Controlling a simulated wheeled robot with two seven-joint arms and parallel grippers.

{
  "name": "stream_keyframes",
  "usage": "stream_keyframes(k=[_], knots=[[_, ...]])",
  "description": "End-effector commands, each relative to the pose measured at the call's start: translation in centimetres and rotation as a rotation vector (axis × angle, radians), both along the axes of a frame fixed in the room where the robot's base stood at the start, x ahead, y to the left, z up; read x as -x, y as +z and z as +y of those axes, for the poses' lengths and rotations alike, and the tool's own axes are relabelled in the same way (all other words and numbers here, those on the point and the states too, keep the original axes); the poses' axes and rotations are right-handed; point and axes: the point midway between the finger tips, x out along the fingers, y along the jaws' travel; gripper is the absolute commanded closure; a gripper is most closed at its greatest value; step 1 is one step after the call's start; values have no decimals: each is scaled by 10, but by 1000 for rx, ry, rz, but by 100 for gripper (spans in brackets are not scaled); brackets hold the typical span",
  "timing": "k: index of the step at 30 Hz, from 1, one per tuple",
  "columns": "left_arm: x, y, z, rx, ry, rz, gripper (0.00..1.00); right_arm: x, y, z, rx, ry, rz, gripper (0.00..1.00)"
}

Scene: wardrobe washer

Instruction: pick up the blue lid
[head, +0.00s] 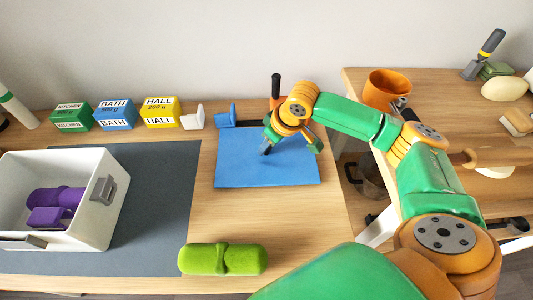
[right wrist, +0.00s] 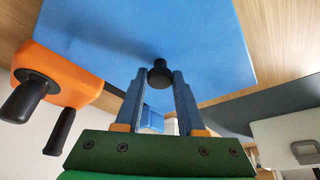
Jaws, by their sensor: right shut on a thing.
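The blue lid (head: 240,170) is a flat blue square right of the grey mat in the head view. It looks level, and I cannot tell whether it touches the table. In the right wrist view the lid (right wrist: 130,30) fills the top middle, with a small black knob (right wrist: 160,76) on it. My right gripper (head: 266,149) points down over the lid's middle. In the right wrist view its blue fingers (right wrist: 159,78) are shut on the black knob. My left gripper is not in view.
A white bin (head: 95,215) with purple things inside stands on the grey mat (head: 165,190). A green roll (head: 222,259) lies in front. Kitchen, bath and hall boxes (head: 117,114) stand behind. An orange pot (head: 386,91) stands right.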

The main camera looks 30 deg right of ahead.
Motion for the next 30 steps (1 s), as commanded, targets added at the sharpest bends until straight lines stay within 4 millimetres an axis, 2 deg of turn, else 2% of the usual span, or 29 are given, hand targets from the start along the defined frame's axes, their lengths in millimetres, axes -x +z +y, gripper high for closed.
stream_keyframes(k=[9,11,15,17,22,25,30], knots=[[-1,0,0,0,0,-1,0,0,4,0,0,0,-1,100],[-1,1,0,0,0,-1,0,-1,9,0,-1,0,-2,100],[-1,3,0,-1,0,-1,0,0,37,2,-2,1,-5,100],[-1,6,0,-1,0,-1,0,8,50,11,-1,5,-4,100],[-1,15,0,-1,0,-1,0,33,97,41,0,6,-8,100],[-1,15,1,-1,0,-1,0,54,108,65,-1,12,-5,100],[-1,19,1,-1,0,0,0,79,124,93,0,7,-5,100]])
